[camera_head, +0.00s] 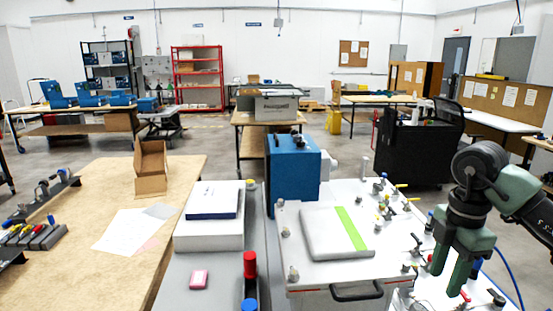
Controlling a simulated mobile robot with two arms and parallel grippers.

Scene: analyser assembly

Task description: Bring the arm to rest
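My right arm (516,190) comes in from the right edge, grey-green with dark joints. My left arm and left gripper are not in view.
Several clamps and knobs stick up around the plate, some close to the gripper. A blue box (293,168) stands behind the plate. The wooden table (100,265) has clear room.

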